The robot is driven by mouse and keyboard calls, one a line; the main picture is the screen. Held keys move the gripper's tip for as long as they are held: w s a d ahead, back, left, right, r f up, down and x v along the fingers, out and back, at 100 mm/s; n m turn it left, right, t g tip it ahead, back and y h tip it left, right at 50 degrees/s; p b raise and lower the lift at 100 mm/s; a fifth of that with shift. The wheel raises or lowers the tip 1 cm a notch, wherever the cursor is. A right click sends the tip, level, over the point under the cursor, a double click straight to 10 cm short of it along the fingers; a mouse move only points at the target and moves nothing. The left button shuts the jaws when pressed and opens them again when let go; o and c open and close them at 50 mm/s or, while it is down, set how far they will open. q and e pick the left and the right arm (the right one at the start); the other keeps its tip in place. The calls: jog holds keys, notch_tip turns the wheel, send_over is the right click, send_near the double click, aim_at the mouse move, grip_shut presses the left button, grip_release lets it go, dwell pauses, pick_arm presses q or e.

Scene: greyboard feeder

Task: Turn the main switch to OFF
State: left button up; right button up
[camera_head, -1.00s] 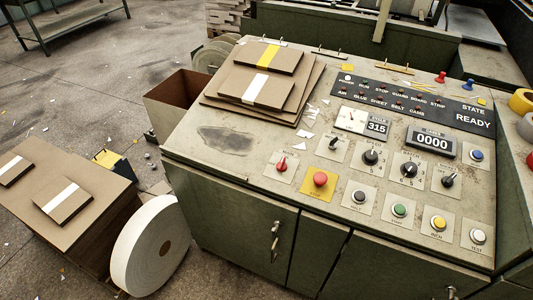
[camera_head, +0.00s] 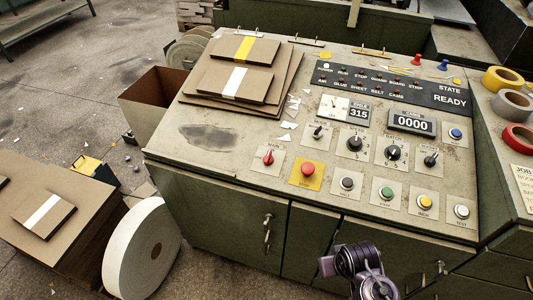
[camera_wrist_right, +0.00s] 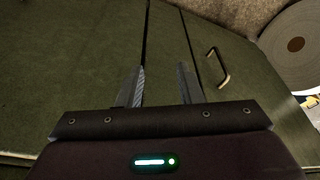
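The main switch (camera_head: 268,157) is a red knob on a pale plate at the left end of the lower controls on the sloping panel, beside the red push button on its yellow plate. Its pointer looks roughly upright; its small position marks are too small to read. Part of my right arm (camera_head: 360,268) shows low in the head view, in front of the cabinet and well below the switch. In the right wrist view my right gripper (camera_wrist_right: 160,88) has its fingers apart with nothing between them, facing green cabinet doors. My left gripper is in neither current view.
The red push button (camera_head: 307,171) stands close to the right of the switch. Brown boards (camera_head: 236,72) are stacked at the panel's back left. The state display (camera_head: 450,100) reads READY. A white paper roll (camera_head: 141,250) stands left of the cabinet, whose door has a handle (camera_wrist_right: 218,68).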

jog(key=w+a+r+m, duration=0.1)
jog(key=w+a+r, duration=0.3)
jog(key=r, duration=0.5)
jog(key=m+t+h, duration=0.1)
jog(key=m+h, duration=0.1)
jog(key=m, duration=0.2)
send_near(267, 156)
jog(key=f, duration=0.1)
jog(key=x, duration=0.7)
jog(key=shift+w+d+f+p, duration=0.2)
jog(key=shift+f+p, duration=0.15)
jog(key=shift+p, duration=0.05)
grip_shut()
